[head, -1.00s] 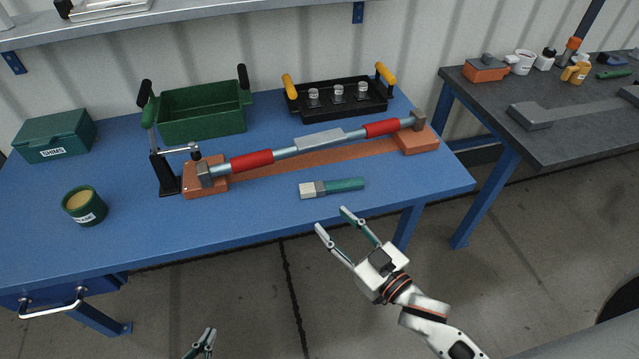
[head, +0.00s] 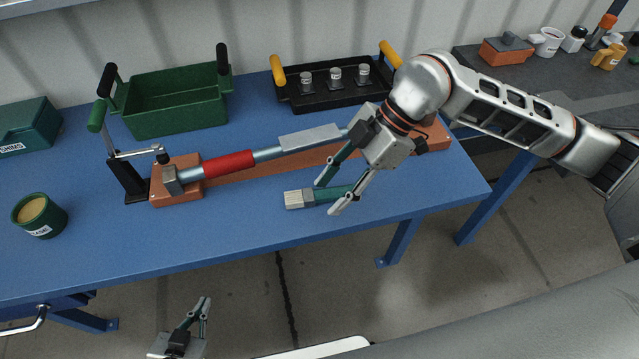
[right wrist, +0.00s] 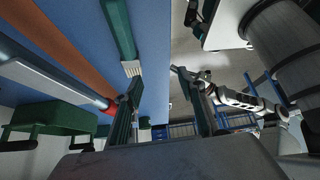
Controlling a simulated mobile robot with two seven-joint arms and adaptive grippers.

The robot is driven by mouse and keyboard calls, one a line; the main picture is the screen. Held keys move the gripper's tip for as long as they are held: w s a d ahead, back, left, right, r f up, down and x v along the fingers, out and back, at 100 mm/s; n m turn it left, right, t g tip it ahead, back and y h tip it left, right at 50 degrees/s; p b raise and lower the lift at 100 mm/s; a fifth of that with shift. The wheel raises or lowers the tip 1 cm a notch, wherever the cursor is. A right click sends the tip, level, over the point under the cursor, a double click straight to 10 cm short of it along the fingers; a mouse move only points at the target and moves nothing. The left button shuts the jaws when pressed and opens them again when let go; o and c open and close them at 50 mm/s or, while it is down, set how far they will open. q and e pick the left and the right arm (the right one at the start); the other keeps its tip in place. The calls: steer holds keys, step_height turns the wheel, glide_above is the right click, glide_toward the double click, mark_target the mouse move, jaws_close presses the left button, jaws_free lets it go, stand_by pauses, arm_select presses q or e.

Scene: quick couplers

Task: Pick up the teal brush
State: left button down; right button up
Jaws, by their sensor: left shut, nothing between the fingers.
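The teal brush (head: 329,195) lies flat near the front edge of the blue table, its pale bristle end pointing left. My right gripper (head: 328,198) is open, with its fingers reaching down at the brush handle and hiding part of it. In the right wrist view the brush (right wrist: 118,30) shows beyond the tip of the left-hand finger, not clearly between the fingers of my right gripper (right wrist: 158,82). I cannot tell if a finger touches it. My left gripper (head: 203,303) is shut and empty, low in front of the table.
A green tin (head: 40,216) stands at left. The table between tin and brush is clear.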

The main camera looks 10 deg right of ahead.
mark_target(338, 190)
steer(key=w+d, duration=0.1)
steer(key=w+d+m+h, duration=0.1)
steer(key=d, duration=0.1)
steer(key=w+d+m+t+h, duration=0.1)
steer(key=w+d, duration=0.1)
steer(key=shift+d+f, duration=0.15)
steer(key=shift+d, duration=0.05)
steer(key=shift+f+h, duration=0.3)
steer(key=shift+f, duration=0.05)
steer(key=shift+b+x, duration=0.4)
steer(key=shift+x, duration=1.05)
steer(key=x, duration=0.3)
steer(key=shift+w+a+f+b, duration=0.2)
steer(key=shift+w+a+b, duration=0.1)
steer(key=shift+w+b, duration=0.1)
steer(key=shift+f, duration=0.2)
arm_select(q)
steer(key=shift+w+a+f, duration=0.1)
steer(key=shift+w+f, duration=0.4)
steer(key=shift+w, duration=0.05)
arm_select(e)
steer(key=shift+r, duration=0.1)
arm_select(q)
steer(key=shift+s+r, duration=0.1)
steer(key=shift+s, duration=0.05)
arm_select(e)
jaws_close()
